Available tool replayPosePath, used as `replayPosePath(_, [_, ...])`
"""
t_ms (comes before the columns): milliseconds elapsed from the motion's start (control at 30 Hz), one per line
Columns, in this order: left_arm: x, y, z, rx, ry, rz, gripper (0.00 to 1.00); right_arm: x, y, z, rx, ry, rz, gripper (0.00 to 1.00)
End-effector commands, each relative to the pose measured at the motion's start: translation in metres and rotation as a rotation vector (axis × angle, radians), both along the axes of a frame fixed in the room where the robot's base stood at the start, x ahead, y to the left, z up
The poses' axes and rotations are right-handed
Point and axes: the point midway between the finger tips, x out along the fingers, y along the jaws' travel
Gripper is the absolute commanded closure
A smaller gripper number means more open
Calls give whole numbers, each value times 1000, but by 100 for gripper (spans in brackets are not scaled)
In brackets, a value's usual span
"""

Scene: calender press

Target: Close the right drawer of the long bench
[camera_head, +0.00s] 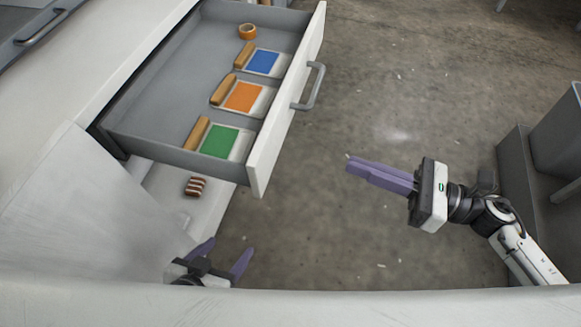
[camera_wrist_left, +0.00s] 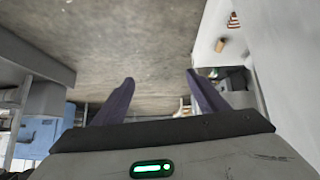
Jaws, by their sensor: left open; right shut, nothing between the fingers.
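The drawer (camera_head: 150,128) of the white bench (camera_head: 75,75) stands pulled out, with its grey inside in view. Its white front carries a grey bar handle (camera_head: 313,88). My right gripper (camera_head: 348,164) is shut and empty, over the floor below and to the right of the handle, apart from the drawer. My left gripper (camera_head: 227,250) is open and empty, low in the head view, below the drawer's near front corner and apart from it. In the left wrist view its two purple fingers (camera_wrist_left: 160,77) stand spread with nothing between them.
The drawer holds an orange tape roll (camera_head: 247,31) and blue (camera_head: 263,61), orange (camera_head: 243,97) and green (camera_head: 219,141) cards with wooden pieces. A striped item (camera_head: 195,186) lies on a lower white surface. A grey unit (camera_head: 530,170) stands at right; the floor between is clear.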

Motion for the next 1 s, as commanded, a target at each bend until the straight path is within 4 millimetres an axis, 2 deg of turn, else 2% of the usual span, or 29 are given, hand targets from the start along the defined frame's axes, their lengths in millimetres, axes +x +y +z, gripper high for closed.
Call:
replayPosePath(100, [0, -1, -5, 0, -2, -1, 33, -9, -2, -10, -92, -135, 83, 100])
replayPosePath(267, [1, -1, 1, -3, -7, -1, 33, -10, 8, -8, -110, -168, 104, 100])
replayPosePath(367, [1, -1, 5, -5, -8, 1, 33, -6, 23, -6, -107, -168, 103, 100])
replayPosePath(700, [-4, 2, 9, -5, 4, 8, 33, 14, 94, -6, -103, -165, 100, 100])
replayPosePath(833, [-5, 3, 12, -6, 4, 12, 33, 19, 114, -6, -105, -164, 100, 100])
replayPosePath(1000, [-6, 5, 11, -3, 10, 14, 33, 23, 129, -8, -106, -163, 99, 100])
